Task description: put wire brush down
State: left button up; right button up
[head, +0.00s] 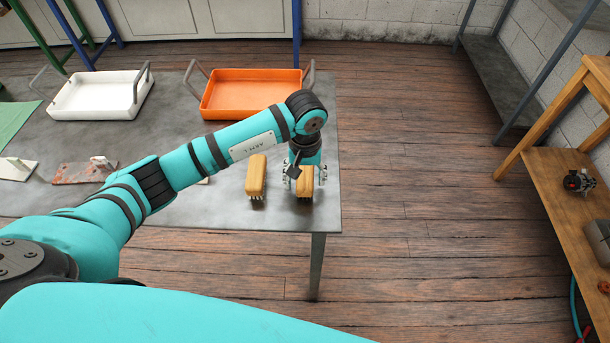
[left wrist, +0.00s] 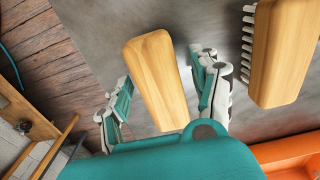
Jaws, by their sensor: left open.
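A brush with a tan wooden back (head: 305,187) sits on the grey table close to its right edge. My left gripper (head: 305,176) is over it, pointing down. In the left wrist view the wooden back (left wrist: 160,82) lies between the two open fingers, with gaps showing on both sides. Its bristles are mostly hidden. A second, similar brush (head: 256,176) rests just to the left on the table; in the left wrist view (left wrist: 284,48) its pale bristles show along one side. I cannot tell the bristle material. My right gripper is not in view.
On the grey table (head: 220,213), an orange tray (head: 250,112) and a white tray (head: 95,108) stand at the back. Small plates (head: 85,170) and a green cloth (head: 12,117) lie left. A wooden bench (head: 550,185) with parts stands at the right.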

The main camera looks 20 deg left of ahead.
aim_at(305, 175)
pick_arm(q)
jog(key=shift+r, duration=0.55)
notch_tip(305, 175, up, 11)
jog(key=b, duration=0.3)
jog(key=shift+b, duration=0.3)
